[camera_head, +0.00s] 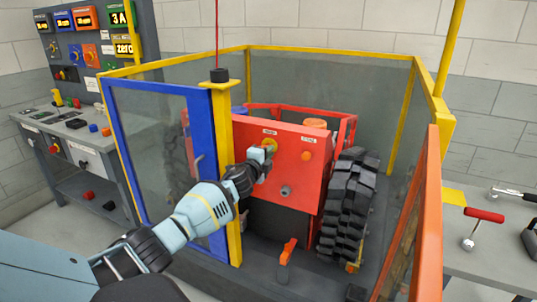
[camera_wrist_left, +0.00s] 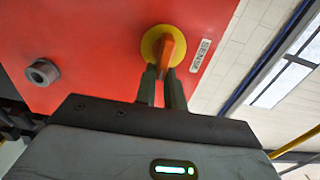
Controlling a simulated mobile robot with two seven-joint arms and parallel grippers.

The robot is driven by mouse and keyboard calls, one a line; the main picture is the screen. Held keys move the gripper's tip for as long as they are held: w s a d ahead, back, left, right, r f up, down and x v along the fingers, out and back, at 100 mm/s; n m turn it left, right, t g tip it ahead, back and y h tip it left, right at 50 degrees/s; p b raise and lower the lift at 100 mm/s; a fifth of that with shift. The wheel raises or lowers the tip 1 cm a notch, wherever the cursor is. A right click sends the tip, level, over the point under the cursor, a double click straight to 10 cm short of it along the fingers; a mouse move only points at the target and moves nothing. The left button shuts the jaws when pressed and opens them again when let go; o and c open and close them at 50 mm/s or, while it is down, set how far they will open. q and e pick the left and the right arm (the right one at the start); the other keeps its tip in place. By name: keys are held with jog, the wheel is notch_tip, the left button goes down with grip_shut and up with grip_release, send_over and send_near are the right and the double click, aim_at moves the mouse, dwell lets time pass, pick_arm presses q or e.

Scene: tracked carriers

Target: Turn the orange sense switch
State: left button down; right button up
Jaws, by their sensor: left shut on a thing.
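The orange sense switch (camera_wrist_left: 167,52) is an orange handle on a round yellow plate, set in a red panel beside a white SENSE label (camera_wrist_left: 201,56). In the head view the yellow plate (camera_head: 270,143) shows near the top of the red machine's front (camera_head: 300,170), partly hidden by my left gripper (camera_head: 266,151). In the left wrist view my left gripper (camera_wrist_left: 164,72) has its two dark fingertips closed on the lower part of the handle. The handle points nearly straight up in that picture. My right gripper is out of view.
A yellow-framed enclosure with a blue door frame (camera_head: 155,95) surrounds the machine, and my left arm passes beside its yellow post (camera_head: 222,130). A grey knob (camera_wrist_left: 42,72) sticks out of the panel. A black track (camera_head: 347,205) stands at right. A control desk (camera_head: 72,125) stands at left.

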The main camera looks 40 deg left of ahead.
pick_arm(q)
jog(key=c, duration=1.5)
grip_release()
jog(key=shift+p+v, duration=0.5)
jog(key=shift+v, duration=3.4)
